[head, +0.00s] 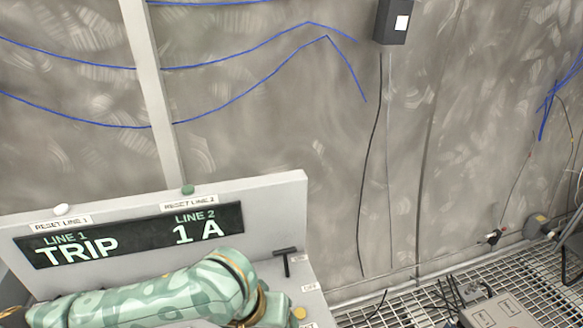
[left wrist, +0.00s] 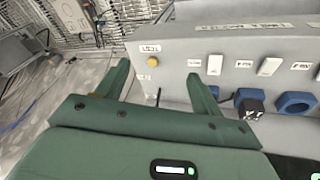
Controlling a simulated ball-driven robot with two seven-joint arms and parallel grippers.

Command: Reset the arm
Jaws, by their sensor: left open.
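My left arm (head: 150,295), in pale green camouflage, reaches in from the left low across the front of the grey console (head: 290,190). Its far end is by the console's right side. In the left wrist view my left gripper (left wrist: 158,70) is open, with its two dark green fingers spread wide and nothing held between them. The console's corner, with a yellow knob (left wrist: 152,58) and a small label, lies beyond the gap between the fingers. I cannot tell whether a finger touches the console. My right gripper is in neither view.
The console's display (head: 135,232) reads "LINE 1 TRIP" and "LINE 2 1 A". A white button (head: 60,209) and a green button (head: 187,189) sit on top. A black T-handle (head: 286,258) stands at right. Blue sockets (left wrist: 296,103) line its side. Grating (head: 400,300) and boxes lie right.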

